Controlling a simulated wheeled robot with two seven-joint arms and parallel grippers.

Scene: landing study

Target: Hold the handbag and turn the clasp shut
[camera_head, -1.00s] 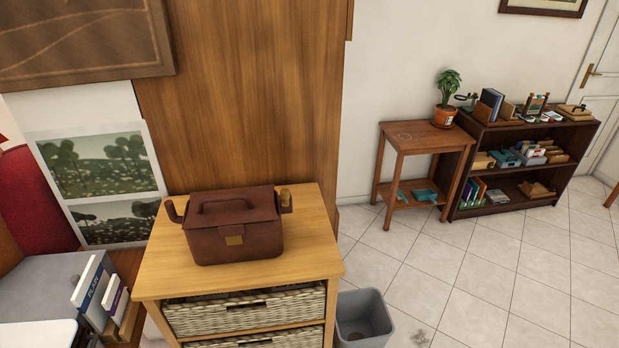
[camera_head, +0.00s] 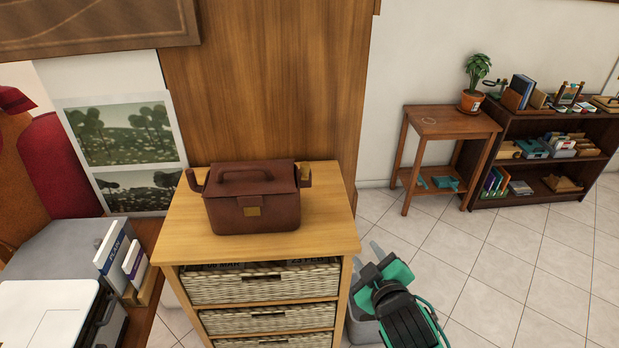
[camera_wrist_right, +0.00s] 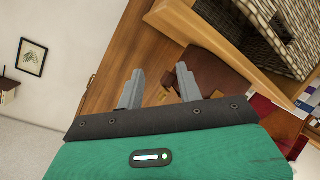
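The brown handbag (camera_head: 252,200) stands upright on the wooden cabinet's top (camera_head: 330,225), with its handle on top. My right gripper (camera_head: 376,262) is low and right of the cabinet, apart from the bag. In the right wrist view its two grey fingers (camera_wrist_right: 157,88) are spread with nothing between them. The handbag (camera_wrist_right: 215,75) shows beyond the fingers, partly hidden by them. My left gripper is in neither view.
A grey bin (camera_head: 362,330) stands right of the cabinet, partly hidden by my right arm. Books (camera_head: 115,250) and a white printer-like box (camera_head: 55,315) are at the left. A side table (camera_head: 450,125) and low bookshelf (camera_head: 545,150) stand farther right. Tiled floor between is clear.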

